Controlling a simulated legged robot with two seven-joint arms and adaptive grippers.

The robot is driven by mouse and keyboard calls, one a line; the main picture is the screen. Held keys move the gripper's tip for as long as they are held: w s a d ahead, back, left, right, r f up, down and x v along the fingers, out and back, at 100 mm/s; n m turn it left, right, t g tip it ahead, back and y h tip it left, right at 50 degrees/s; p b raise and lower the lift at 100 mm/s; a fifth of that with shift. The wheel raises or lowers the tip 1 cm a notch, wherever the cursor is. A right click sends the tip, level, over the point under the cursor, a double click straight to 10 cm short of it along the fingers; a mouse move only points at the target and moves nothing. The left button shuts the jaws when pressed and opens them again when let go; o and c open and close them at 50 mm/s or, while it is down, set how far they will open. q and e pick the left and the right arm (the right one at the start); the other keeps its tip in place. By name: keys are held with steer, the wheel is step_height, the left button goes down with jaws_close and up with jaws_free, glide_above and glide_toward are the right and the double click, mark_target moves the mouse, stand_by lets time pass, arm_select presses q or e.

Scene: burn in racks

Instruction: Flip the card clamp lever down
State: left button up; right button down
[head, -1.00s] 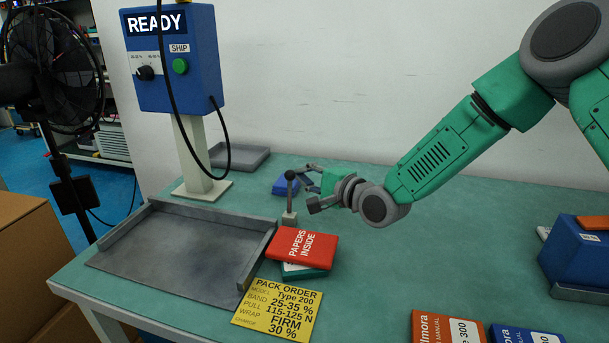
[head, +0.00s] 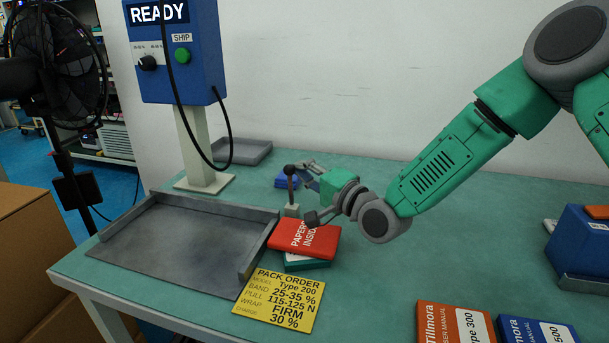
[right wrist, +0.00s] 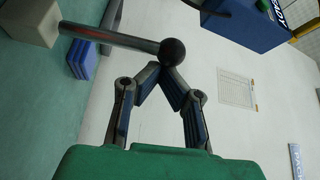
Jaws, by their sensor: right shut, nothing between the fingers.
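The clamp lever (head: 291,188) stands upright on a small pale block (head: 291,210), a thin rod with a dark ball knob on top. My right gripper (head: 303,165) is shut and empty, with its fingertips close to the knob on its right side. In the right wrist view the knob (right wrist: 172,52) lies just beyond the joined fingertips (right wrist: 163,72), and the rod (right wrist: 110,37) runs left to the block. I cannot tell whether the fingers touch the knob. A small stack of blue cards (head: 285,182) lies behind the lever. My left gripper is out of view.
A grey open-sided tray (head: 185,240) lies left of the lever. A red packet (head: 320,236) on a green one lies in front. A control post (head: 200,140) with a hanging cable stands behind the tray. A yellow order card (head: 280,300) and manuals (head: 455,325) lie nearer.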

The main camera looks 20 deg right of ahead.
mark_target(290, 174)
steer(key=shift+s+a+f+n+t+y+b, duration=0.1)
steer(key=shift+s+a+n+t+y+b, duration=0.3)
steer(key=shift+s+a+n, duration=0.75)
steer(key=shift+s+a+f, duration=0.2)
steer(key=shift+s+f, duration=0.2)
steer(key=shift+s, duration=0.15)
steer(key=shift+s+a+f, duration=0.2)
steer(key=shift+s+f, duration=0.15)
steer(key=shift+s, duration=0.2)
steer(key=shift+s+a+f, duration=0.2)
steer(key=shift+s+a, duration=0.05)
steer(key=shift+a, duration=0.4)
steer(key=shift+d, duration=0.3)
